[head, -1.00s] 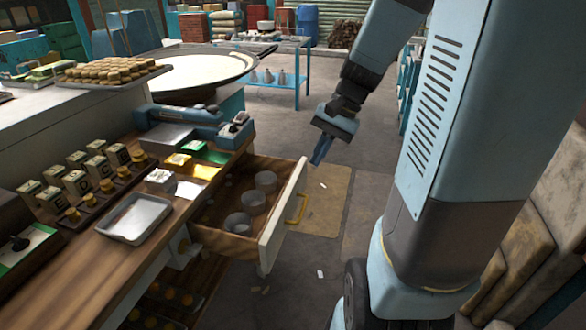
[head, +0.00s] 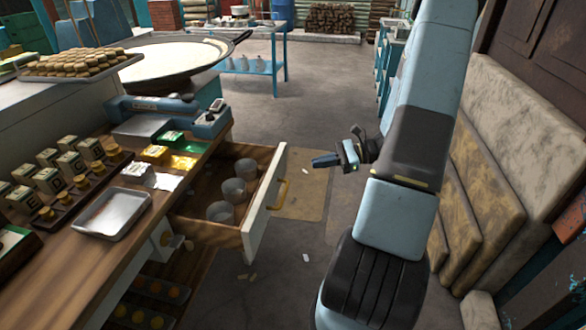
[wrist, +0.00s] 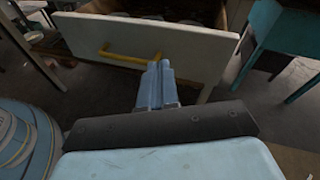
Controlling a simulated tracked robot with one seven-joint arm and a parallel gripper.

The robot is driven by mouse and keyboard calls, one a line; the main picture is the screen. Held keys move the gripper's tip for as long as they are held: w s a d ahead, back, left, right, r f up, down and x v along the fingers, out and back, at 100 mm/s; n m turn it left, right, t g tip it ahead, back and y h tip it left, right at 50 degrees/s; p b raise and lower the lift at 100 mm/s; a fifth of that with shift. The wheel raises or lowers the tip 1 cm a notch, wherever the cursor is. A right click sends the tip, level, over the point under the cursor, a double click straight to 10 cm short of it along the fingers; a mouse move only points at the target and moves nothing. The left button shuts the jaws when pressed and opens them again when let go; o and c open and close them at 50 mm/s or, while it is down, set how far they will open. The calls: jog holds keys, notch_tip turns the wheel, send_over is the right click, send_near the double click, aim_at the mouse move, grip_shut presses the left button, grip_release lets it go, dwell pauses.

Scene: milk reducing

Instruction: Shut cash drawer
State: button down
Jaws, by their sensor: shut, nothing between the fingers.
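The cash drawer (head: 262,204) is pulled out from the wooden counter, with a pale front panel and a yellow handle (head: 279,194). Several round metal cups (head: 221,211) stand inside it. My gripper (head: 314,161) is shut and empty, to the right of the drawer front, with its fingers pointing at it. In the wrist view the drawer front (wrist: 200,50) fills the upper middle, and my closed fingertips (wrist: 160,64) show over its lower part beside the right end of the handle. I cannot tell whether they touch the panel.
The wooden counter (head: 75,270) holds a metal tray (head: 112,212), small labelled boxes and a blue device (head: 165,107). A blue table (head: 255,68) stands at the back. Stacked slabs (head: 500,180) lean at the right. Floor right of the drawer is mostly clear.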

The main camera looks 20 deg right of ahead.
aim_at(283, 166)
jog(key=d+f+m+t, duration=0.5)
jog(key=d+f, duration=0.1)
jog(key=f, duration=0.1)
jog(key=x, duration=1.4)
jog(key=shift+w+a+r, duration=0.15)
jog(key=shift+w+r, duration=0.05)
jog(key=shift+w, duration=0.05)
